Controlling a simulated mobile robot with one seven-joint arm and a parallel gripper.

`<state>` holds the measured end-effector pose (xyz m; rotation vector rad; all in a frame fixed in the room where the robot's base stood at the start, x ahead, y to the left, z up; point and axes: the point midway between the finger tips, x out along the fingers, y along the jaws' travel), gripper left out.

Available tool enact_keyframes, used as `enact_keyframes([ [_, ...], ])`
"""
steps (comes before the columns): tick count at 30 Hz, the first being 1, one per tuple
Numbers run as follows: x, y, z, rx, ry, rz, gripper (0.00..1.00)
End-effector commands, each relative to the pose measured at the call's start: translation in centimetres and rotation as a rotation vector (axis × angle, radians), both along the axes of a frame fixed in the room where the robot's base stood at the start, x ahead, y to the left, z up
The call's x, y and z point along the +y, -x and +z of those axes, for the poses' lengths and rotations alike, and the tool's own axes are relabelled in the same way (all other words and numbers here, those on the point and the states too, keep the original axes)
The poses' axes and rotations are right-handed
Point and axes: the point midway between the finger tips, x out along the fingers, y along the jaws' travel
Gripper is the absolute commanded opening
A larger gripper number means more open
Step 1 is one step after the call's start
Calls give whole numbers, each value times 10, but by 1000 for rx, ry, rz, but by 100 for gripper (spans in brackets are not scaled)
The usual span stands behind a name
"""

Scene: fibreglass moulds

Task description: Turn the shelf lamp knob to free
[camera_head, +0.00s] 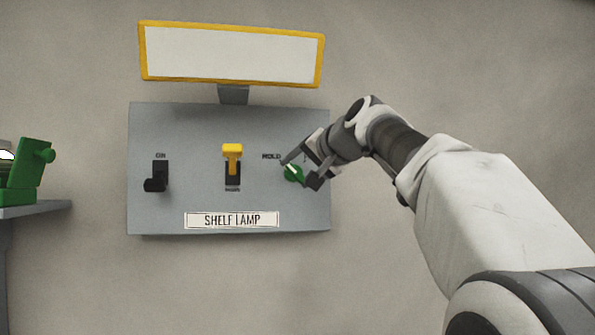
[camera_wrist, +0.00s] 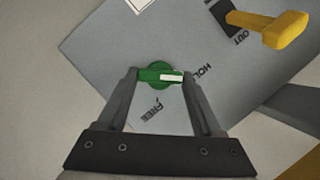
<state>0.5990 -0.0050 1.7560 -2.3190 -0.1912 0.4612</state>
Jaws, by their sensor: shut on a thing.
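The green knob (camera_head: 292,176) with a white pointer mark is at the right of the grey shelf lamp panel (camera_head: 160,215). It also shows in the wrist view (camera_wrist: 150,72). My gripper (camera_head: 299,172) is shut on the knob, with one fingertip at each side of it, as the wrist view of the gripper (camera_wrist: 160,75) shows. The white mark points towards the HOLD label (camera_wrist: 195,80). The FREE label (camera_wrist: 155,110) lies between my fingers in the wrist view; in the head view my gripper hides it.
A black lever (camera_head: 156,184) under ON and a yellow-handled switch (camera_head: 232,152) sit left of the knob. A yellow-framed white lamp (camera_head: 230,55) is above the panel. A green object (camera_head: 32,165) stands on a shelf (camera_head: 45,208) at far left.

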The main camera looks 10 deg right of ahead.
Motion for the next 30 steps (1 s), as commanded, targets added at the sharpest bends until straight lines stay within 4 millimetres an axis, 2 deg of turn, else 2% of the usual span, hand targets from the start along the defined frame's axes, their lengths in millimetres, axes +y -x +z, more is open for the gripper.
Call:
enact_keyframes([
  [11, -1, 0, -3, 0, -100, -1, 12],
  [30, -3, 0, -10, -1, -671, -1, 12],
])
